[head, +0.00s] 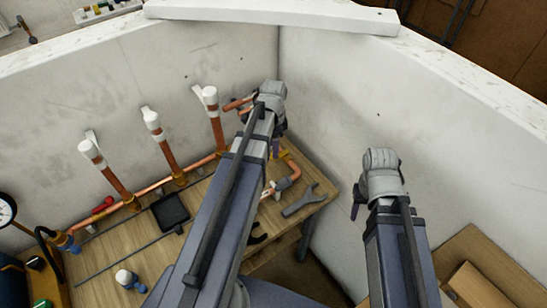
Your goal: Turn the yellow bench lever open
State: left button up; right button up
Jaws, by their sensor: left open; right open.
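I cannot make out a yellow lever on the wooden bench (150,240); my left arm covers part of the bench. Copper pipework (150,190) with brass fittings runs along its back, and three upright pipes with white tops rise from it. My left gripper (268,100) is open, high near the wall corner, to the right of the rightmost upright pipe (217,130). A short copper piece (238,103) shows beside it; I cannot tell whether they touch. My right gripper (382,168) is open and apart from everything, in front of the right wall.
A wrench (301,200) and a copper elbow with a valve (284,183) lie at the bench's right end. A black tray (171,212), a red-handled item (102,206) and a gauge (6,210) are to the left. Cardboard boxes (485,265) stand at the lower right.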

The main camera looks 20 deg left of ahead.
pick_arm(q)
jog(key=shift+f+b, duration=1.4)
jog(key=shift+f, duration=0.55)
grip_shut()
